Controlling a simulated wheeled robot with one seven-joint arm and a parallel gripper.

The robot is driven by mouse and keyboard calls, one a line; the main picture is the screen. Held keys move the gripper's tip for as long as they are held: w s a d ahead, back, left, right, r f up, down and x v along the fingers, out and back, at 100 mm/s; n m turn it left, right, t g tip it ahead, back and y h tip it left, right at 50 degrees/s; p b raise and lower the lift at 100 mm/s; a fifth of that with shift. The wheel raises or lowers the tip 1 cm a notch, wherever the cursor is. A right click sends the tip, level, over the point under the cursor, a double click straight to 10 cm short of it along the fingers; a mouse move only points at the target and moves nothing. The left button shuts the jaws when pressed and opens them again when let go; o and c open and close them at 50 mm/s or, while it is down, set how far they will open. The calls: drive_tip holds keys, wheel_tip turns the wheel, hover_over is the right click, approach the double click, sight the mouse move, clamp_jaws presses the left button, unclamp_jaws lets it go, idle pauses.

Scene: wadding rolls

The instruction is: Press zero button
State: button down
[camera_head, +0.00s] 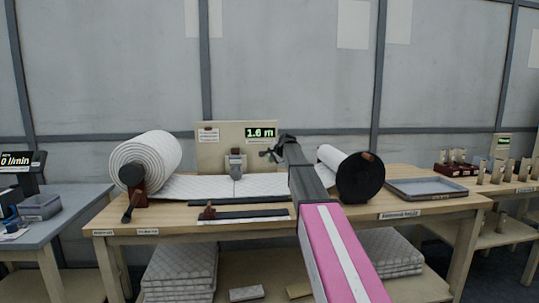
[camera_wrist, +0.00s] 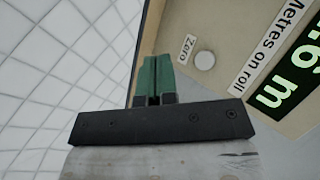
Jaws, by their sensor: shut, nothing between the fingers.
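In the wrist view the zero button (camera_wrist: 204,61) is a small round pale disc on a beige panel, beside a white "Zero" label (camera_wrist: 187,47). My gripper (camera_wrist: 153,68) has green fingers shut together with nothing between them. Its tips appear to the left of the button in that view, apart from it; I cannot tell the depth. In the head view my gripper (camera_head: 268,154) is in front of the beige panel (camera_head: 222,140), below the display (camera_head: 260,133) reading 1.6 m. The button is not discernible in the head view.
A large white wadding roll (camera_head: 150,155) stands at the left of the wooden table (camera_head: 430,200), and a roll with a black end disc (camera_head: 361,178) at the right. White quilted sheet (camera_head: 205,186) lies between them. A grey tray (camera_head: 427,189) sits at the right end.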

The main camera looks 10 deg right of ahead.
idle(0.3)
drive_tip(key=w, duration=0.8)
drive_tip(key=shift+w, duration=0.4)
idle(1.8)
drive_tip(key=shift+w, duration=0.4)
drive_tip(key=shift+w, duration=0.5)
idle(0.7)
drive_tip(key=shift+s, duration=0.95)
drive_tip(key=shift+s, duration=0.1)
